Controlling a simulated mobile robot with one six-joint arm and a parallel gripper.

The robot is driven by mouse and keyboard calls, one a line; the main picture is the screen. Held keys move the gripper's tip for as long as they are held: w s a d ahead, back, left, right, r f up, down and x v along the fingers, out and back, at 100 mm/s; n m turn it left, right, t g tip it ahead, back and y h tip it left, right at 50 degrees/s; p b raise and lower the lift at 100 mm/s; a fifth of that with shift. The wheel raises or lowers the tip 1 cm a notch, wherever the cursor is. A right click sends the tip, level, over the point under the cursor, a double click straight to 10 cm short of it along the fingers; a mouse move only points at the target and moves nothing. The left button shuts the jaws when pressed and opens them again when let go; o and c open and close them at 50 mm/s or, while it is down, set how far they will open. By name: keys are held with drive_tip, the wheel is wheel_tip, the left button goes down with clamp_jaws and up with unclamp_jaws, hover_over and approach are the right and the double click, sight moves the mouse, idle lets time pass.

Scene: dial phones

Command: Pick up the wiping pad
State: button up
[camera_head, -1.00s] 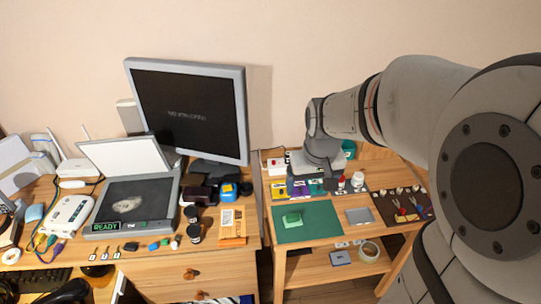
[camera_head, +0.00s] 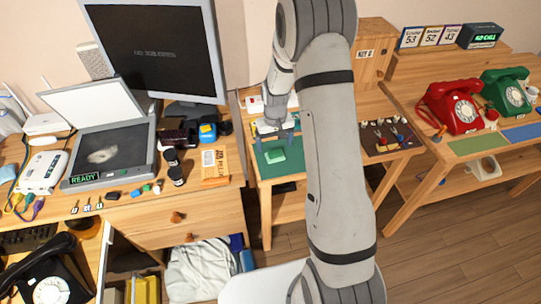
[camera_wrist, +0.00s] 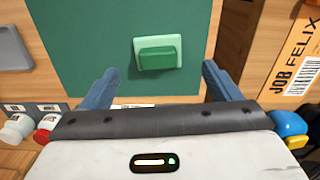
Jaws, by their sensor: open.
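The wiping pad (camera_head: 275,156) is a light green slab with a darker green raised block on top. It lies flat on the dark green mat (camera_head: 290,171) on the middle desk. In the wrist view the pad (camera_wrist: 173,43) lies ahead of my gripper (camera_wrist: 160,72), between the lines of the two blue fingers. The fingers are spread apart with nothing between them. In the head view my gripper (camera_head: 275,131) is above the back part of the mat, just behind the pad. My arm hides the desk's right part.
An orange-and-white box (camera_head: 214,166) and dark jars (camera_head: 176,174) stand left of the mat. A dark tool tray (camera_head: 388,138) lies to the right. Small bottles (camera_wrist: 17,128) stand near the gripper in the wrist view. The mat around the pad is bare.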

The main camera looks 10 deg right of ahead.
sight(275, 151)
wheel_tip(275, 151, down, 5)
drive_tip(key=shift+d+r+p, duration=0.1)
drive_tip(key=shift+d+p, duration=0.05)
drive_tip(key=shift+p, duration=0.4)
drive_tip(key=shift+c, duration=0.2)
drive_tip(key=c, duration=1)
drive_tip(key=shift+c, duration=0.2)
drive_tip(key=shift+r, duration=0.1)
wheel_tip(275, 151, up, 10)
drive_tip(key=shift+f+b, duration=0.1)
drive_tip(key=shift+b, duration=0.6)
